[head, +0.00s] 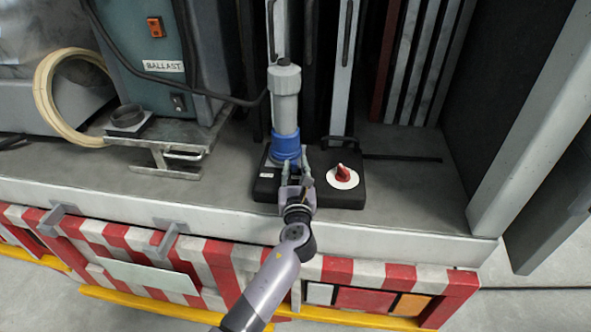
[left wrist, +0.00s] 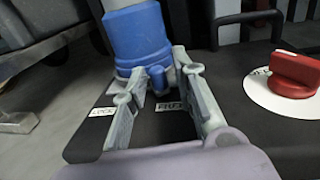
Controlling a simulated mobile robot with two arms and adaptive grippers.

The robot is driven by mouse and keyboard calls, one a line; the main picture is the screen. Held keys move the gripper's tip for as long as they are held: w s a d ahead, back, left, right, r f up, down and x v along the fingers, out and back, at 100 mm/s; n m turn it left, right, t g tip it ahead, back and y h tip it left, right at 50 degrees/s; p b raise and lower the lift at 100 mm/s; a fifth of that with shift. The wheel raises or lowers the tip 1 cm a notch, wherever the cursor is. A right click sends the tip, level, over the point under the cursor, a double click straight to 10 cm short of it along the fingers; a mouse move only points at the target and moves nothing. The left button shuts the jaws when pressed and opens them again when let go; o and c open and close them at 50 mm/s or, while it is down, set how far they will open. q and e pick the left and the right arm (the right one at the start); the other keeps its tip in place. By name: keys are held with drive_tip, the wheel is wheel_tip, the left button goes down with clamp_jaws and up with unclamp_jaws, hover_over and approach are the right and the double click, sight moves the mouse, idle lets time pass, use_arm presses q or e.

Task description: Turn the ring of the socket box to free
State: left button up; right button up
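The socket box (head: 265,190) is a black base on the truck bed, with a blue ring (head: 286,147) low around a grey plug and cable upright. In the left wrist view the ring (left wrist: 138,38) has a small blue tab (left wrist: 158,79) facing me. A "LOCK" label (left wrist: 103,112) lies left of the tab and a label that seems to read "FREE" (left wrist: 172,106) lies slightly right, partly hidden. My left gripper (head: 294,165) is open at the ring's front, its fingers (left wrist: 161,78) either side of the tab. Finger contact cannot be told. My right gripper is not in view.
A red knob (head: 343,173) on a white disc stands right of the ring. A ballast box (head: 150,70), a coiled hose (head: 45,100) and a metal bracket (head: 165,157) are at left. The right part of the bed (head: 405,205) is clear.

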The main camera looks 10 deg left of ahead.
use_arm(q)
drive_tip(key=shift+o, duration=0.6)
drive_tip(key=shift+s+f, duration=0.1)
drive_tip(key=shift+s, duration=0.05)
drive_tip(key=s+d, duration=0.2)
drive_tip(key=s, duration=0.9)
drive_tip(key=shift+s, duration=0.3)
drive_tip(key=shift+d, duration=0.1)
